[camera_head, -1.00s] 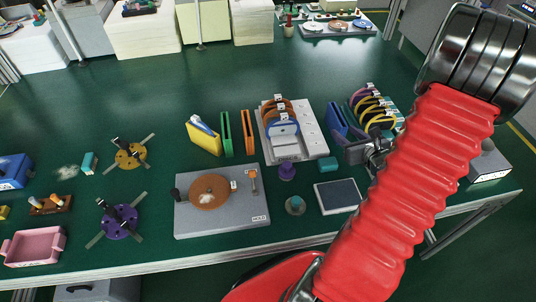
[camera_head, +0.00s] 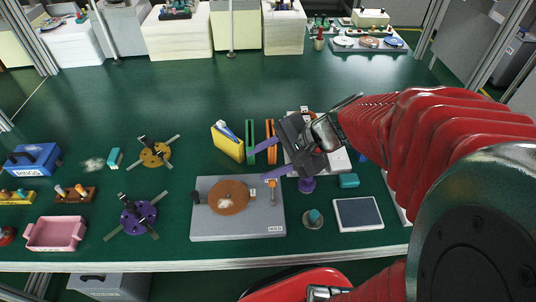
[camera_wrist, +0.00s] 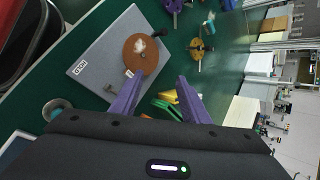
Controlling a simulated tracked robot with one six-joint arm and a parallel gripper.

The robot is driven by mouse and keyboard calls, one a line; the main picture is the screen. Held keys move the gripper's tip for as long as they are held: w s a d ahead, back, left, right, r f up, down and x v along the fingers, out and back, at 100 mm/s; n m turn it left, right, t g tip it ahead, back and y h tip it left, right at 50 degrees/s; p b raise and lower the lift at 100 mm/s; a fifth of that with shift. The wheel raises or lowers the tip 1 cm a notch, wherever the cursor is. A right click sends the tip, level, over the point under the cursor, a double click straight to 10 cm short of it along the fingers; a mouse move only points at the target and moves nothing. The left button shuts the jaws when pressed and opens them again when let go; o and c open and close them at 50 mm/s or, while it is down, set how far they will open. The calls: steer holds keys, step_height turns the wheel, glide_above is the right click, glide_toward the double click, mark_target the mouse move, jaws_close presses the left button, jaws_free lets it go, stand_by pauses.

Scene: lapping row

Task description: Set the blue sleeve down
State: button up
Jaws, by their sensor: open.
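Only a small part of the blue sleeve (camera_head: 362,157) shows in the head view, just left of my red arm, which hides the rest. I cannot see what it rests on. My gripper (camera_head: 262,163) is left of it, above the bench near the orange sleeve (camera_head: 271,150) and the round brown disc on its grey plate. Its two purple fingers are apart, and nothing is between them. In the wrist view, the open fingers (camera_wrist: 160,78) point across the bench, with the green and yellow sleeves beyond them. The blue sleeve is not visible there.
The grey plate (camera_head: 273,220) bears the brown disc (camera_head: 228,198). Yellow (camera_head: 228,146) and green (camera_head: 250,143) sleeves stand behind it. A purple knob (camera_head: 306,184), a teal block (camera_head: 349,181) and a dark framed pad (camera_head: 358,213) lie right. The bench behind the sleeves is clear.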

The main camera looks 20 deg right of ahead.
steer(key=s+r+n+h, duration=0.6)
steer(key=s+n, duration=0.3)
steer(key=n, duration=0.4)
steer(key=shift+a+r, duration=0.4)
steer(key=shift+r, duration=0.2)
steer(key=shift+s, duration=0.1)
